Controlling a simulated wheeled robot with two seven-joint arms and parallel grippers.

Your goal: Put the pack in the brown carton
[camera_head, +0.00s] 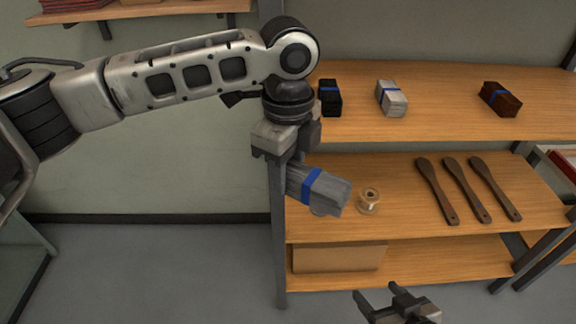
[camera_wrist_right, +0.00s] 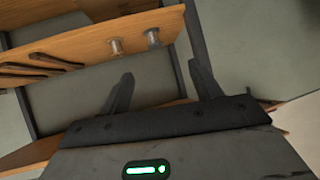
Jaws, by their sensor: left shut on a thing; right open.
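A grey bristle pack with a blue band (camera_head: 330,189) is held in my left gripper (camera_head: 290,160), which is shut on it at the pack's left end. The pack hangs tilted in front of the middle shelf's left end. What seems to be the brown carton (camera_head: 338,257) sits on the bottom shelf at the left, below the pack; its top is hidden under the middle shelf. My right gripper (camera_head: 378,297) is open and empty, low in front of the shelf; its fingers (camera_wrist_right: 162,74) also show apart in the right wrist view.
The top shelf (camera_head: 440,98) bears a black pack (camera_head: 330,98), a light grey pack (camera_head: 392,98) and a brown pack (camera_head: 500,98). The middle shelf holds a spool (camera_head: 369,198) and three wooden paddles (camera_head: 467,190). A dark upright post (camera_head: 279,240) edges the shelf's left side.

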